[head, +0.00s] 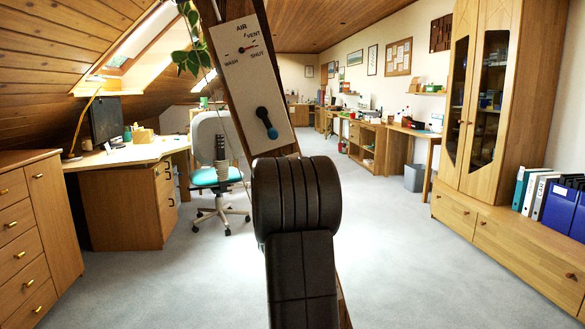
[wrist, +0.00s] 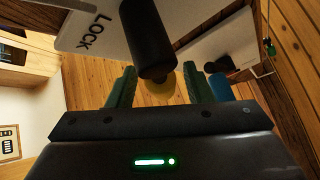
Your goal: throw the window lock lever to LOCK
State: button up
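In the wrist view a pale plate (wrist: 88,22) marked LOCK shows at the upper left. A black cylindrical lever handle (wrist: 148,40) hangs from the top of the picture, with a brass-coloured round part (wrist: 161,90) near its lower end. My gripper (wrist: 158,72) has its two green fingers apart, one on each side of the handle's end. Gaps show on both sides, so it is open and not clamped. The word and the lever's pivot are partly out of view. In the head view my arm hides the lock and my gripper.
A white AIR panel (head: 243,65) with a dial and a dark blue lever (head: 266,122) is on the slanted timber brace (head: 231,118). In the wrist view another pale plate (wrist: 222,45) is close at the right. A plant (head: 187,50) hangs by the brace. Carpet (head: 395,260) is clear at right.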

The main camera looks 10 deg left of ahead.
jog(key=v, duration=1.4)
jog(key=shift+w, duration=0.15)
jog(key=x, duration=1.4)
